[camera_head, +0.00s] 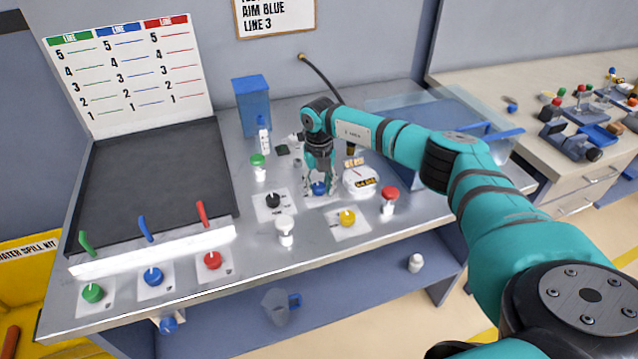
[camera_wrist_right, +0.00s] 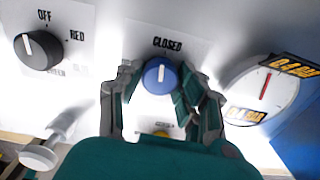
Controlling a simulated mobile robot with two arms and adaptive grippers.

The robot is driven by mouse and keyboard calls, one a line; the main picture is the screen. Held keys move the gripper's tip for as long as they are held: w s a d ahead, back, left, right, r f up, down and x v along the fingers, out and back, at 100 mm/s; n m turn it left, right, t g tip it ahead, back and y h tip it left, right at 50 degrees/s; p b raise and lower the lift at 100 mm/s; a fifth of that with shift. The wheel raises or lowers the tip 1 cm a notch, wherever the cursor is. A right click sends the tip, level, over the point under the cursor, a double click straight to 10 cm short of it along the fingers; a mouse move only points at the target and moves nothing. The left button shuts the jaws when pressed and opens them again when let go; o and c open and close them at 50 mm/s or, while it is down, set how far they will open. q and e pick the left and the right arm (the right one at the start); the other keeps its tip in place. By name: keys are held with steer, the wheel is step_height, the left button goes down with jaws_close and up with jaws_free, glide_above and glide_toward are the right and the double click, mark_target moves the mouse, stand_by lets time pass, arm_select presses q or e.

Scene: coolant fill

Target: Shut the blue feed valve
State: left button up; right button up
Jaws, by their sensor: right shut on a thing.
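The blue valve knob (camera_head: 319,188) sits on a white plate in the middle of the steel bench. In the right wrist view the blue knob (camera_wrist_right: 160,77) has a white pointer line aimed up at the word CLOSED. My right gripper (camera_head: 320,181) reaches down over it from above. In the wrist view its two fingers (camera_wrist_right: 160,92) stand on either side of the knob, shut on it. The fingers partly hide the plate; the lower label is mostly covered. My left gripper is not in view.
A black selector knob (camera_head: 273,200), a white gauge (camera_head: 361,181) and a yellow knob (camera_head: 347,217) surround the valve closely. Green, blue (camera_head: 152,277) and red knobs line the left front edge.

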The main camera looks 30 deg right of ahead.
mark_target(319, 185)
steer(key=shift+r+m, duration=0.15)
steer(key=shift+m, duration=0.45)
steer(key=shift+w, duration=0.1)
steer(key=o, duration=1.1)
steer(key=shift+o, duration=0.2)
step_height(319, 185, up, 12)
